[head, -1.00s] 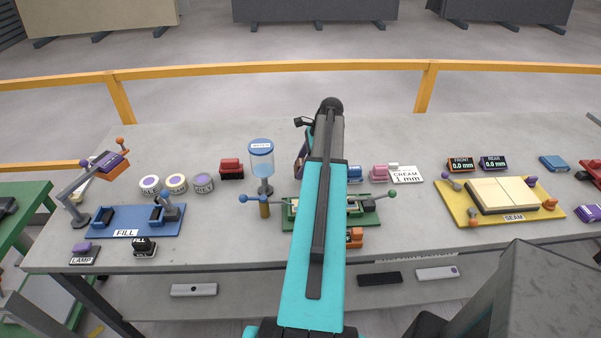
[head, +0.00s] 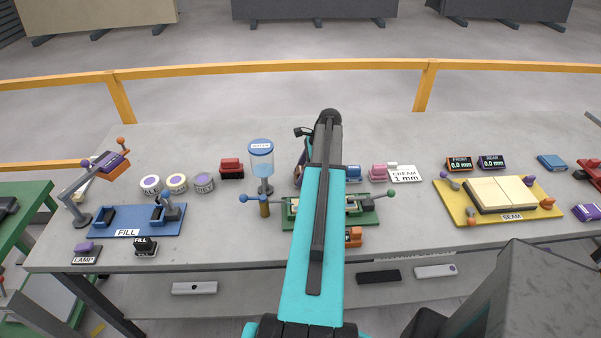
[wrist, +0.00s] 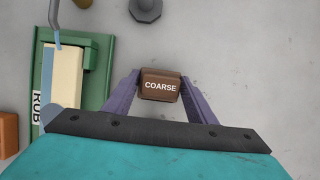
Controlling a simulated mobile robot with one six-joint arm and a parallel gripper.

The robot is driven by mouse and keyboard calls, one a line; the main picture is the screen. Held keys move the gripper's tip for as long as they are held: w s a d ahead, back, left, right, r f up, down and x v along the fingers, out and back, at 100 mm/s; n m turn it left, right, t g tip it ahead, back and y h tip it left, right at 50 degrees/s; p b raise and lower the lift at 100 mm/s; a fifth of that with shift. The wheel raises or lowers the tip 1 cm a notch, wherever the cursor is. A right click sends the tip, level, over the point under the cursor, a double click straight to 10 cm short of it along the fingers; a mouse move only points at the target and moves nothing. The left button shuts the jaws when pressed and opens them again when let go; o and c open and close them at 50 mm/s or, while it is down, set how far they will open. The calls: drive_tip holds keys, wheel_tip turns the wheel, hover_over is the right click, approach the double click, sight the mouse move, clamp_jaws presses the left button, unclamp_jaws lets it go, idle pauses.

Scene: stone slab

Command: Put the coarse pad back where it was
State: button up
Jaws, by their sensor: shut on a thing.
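The coarse pad (wrist: 160,87) is a brown block with a white COARSE label, seen from above in the wrist view. My gripper (wrist: 160,80) has its two purple fingers shut on the pad's left and right sides. I cannot tell whether the pad touches the grey bench top or hangs just above it. The green RUB fixture (wrist: 103,85) lies left of the gripper in the wrist view, with a pale slab in it. In the head view the fixture (head: 371,217) is partly covered by my arm, which also hides the pad.
A water bottle (head: 261,160) stands left of my arm. Red (head: 231,168), blue (head: 354,172) and pink (head: 377,173) blocks sit along the back. The blue FILL fixture (head: 140,222) is left, the yellow SEAM board (head: 470,218) right. Bare bench shows right of the pad.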

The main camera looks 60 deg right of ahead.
drive_tip(key=shift+f, duration=0.15)
drive_tip(key=o, duration=1.1)
drive_tip(key=shift+r, duration=0.2)
drive_tip(key=b+v, duration=0.4)
drive_tip(key=v, duration=0.8)
idle(0.6)
